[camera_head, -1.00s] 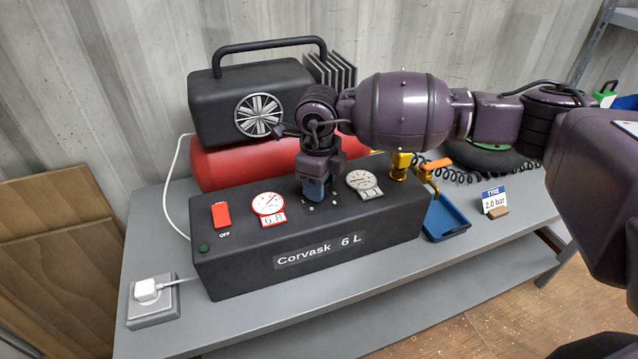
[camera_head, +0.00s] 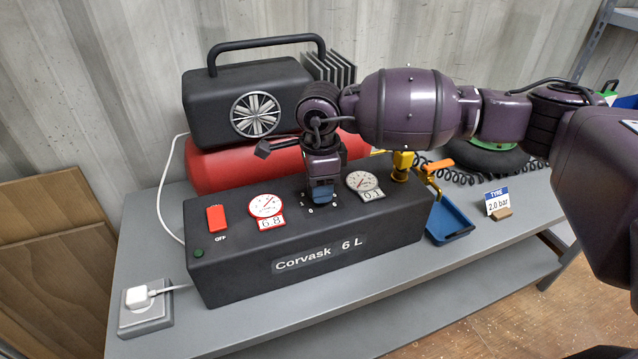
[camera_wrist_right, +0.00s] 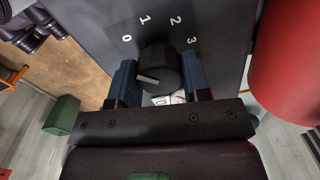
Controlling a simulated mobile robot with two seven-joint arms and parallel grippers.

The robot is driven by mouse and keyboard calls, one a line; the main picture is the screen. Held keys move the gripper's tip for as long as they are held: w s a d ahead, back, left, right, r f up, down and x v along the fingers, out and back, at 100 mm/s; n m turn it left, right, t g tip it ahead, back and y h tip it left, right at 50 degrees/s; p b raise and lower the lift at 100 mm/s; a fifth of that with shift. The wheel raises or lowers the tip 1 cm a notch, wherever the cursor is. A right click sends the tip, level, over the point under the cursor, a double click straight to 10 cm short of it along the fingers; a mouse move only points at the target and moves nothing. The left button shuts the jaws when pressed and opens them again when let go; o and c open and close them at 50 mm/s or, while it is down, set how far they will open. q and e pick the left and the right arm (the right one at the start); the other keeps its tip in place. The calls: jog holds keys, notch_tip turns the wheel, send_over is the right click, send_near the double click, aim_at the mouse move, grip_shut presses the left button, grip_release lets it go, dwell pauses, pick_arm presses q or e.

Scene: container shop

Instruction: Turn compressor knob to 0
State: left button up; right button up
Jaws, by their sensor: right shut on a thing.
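The black compressor knob (camera_wrist_right: 157,70) shows in the right wrist view, with the marks 0, 1, 2 and 3 in an arc on the panel around it. Its white pointer line points left, on the side of the 0 mark (camera_wrist_right: 126,38). My right gripper (camera_wrist_right: 158,82) has its blue fingers on both sides of the knob and is shut on it. In the head view the same gripper (camera_head: 321,193) points down at the panel of the black Corvask compressor (camera_head: 235,265) and hides the knob. My left gripper is not in view.
A red switch (camera_head: 216,217), a red-rimmed gauge (camera_head: 266,206) reading 6.8 and a second gauge (camera_head: 363,183) flank the gripper. A red tank (camera_head: 225,165) and black motor (camera_head: 205,105) stand behind. A blue tray (camera_head: 450,222) and tyre sign (camera_head: 497,200) are right.

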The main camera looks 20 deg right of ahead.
jog(key=shift+r, duration=0.1)
dwell(0.3)
jog(key=o, duration=0.9)
jog(key=shift+o, duration=0.2)
notch_tip(320, 180, up, 11)
jog(key=shift+s+p, duration=0.15)
jog(key=shift+p, duration=0.2)
jog(key=shift+f, duration=0.2)
